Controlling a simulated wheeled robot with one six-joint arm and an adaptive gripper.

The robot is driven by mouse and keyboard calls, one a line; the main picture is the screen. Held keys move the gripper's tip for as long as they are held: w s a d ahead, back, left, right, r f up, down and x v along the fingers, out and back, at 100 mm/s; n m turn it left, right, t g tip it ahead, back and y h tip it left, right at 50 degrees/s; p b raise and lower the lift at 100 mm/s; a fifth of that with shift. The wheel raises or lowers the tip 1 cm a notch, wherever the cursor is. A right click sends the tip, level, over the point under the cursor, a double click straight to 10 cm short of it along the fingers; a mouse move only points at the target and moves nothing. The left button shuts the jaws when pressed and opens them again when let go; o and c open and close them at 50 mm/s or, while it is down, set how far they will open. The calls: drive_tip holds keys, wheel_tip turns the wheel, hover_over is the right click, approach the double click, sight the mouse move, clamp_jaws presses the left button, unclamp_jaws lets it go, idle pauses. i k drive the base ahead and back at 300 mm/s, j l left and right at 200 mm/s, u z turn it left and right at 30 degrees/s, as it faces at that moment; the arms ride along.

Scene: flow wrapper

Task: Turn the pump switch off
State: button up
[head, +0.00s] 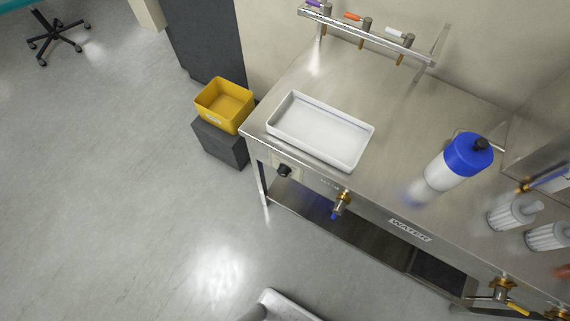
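A black rotary knob (285,170) sits on a pale plate on the bench's front panel, near its left end, below the white tray. It looks like the pump switch, but its label and pointer are too small to read, so I cannot tell its setting. My gripper is not in view.
A steel bench (395,150) carries a white tray (320,129) and a blue-topped canister (455,163). A brass valve (342,202) juts from its front, right of the knob. A yellow bin (224,104) stands on a dark box to the left. The floor before the bench is mostly clear.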

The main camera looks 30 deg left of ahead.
sight(284, 170)
drive_tip(key=u, duration=0.95)
drive_tip(key=k+j+z, duration=0.2)
drive_tip(key=j, duration=0.2)
drive_tip(key=j+z, duration=0.15)
drive_tip(key=j, duration=0.25)
